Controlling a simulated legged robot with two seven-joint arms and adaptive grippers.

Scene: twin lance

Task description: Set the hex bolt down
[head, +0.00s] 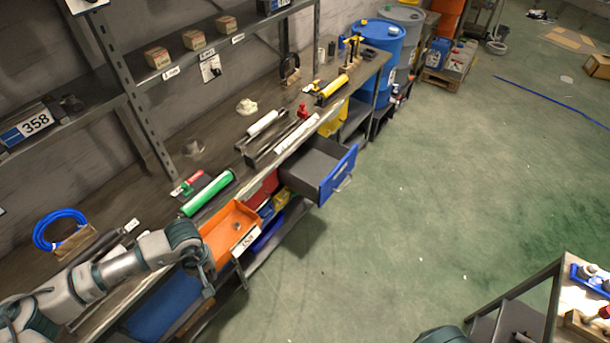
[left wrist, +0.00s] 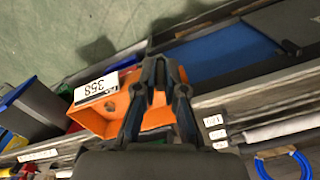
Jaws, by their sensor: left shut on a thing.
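My left gripper (head: 208,288) hangs at the front edge of the workbench, just left of the orange bin (head: 216,236). In the left wrist view its fingertips (left wrist: 159,62) are drawn together beside the orange bin (left wrist: 92,119), over its rim side. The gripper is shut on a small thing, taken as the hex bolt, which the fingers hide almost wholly. My right gripper is not in view.
An open blue-fronted drawer (head: 338,176) juts out right of the orange bin. A green cylinder (head: 207,193) lies on the bench behind it. A trolley (head: 560,310) stands at lower right; the floor between is clear.

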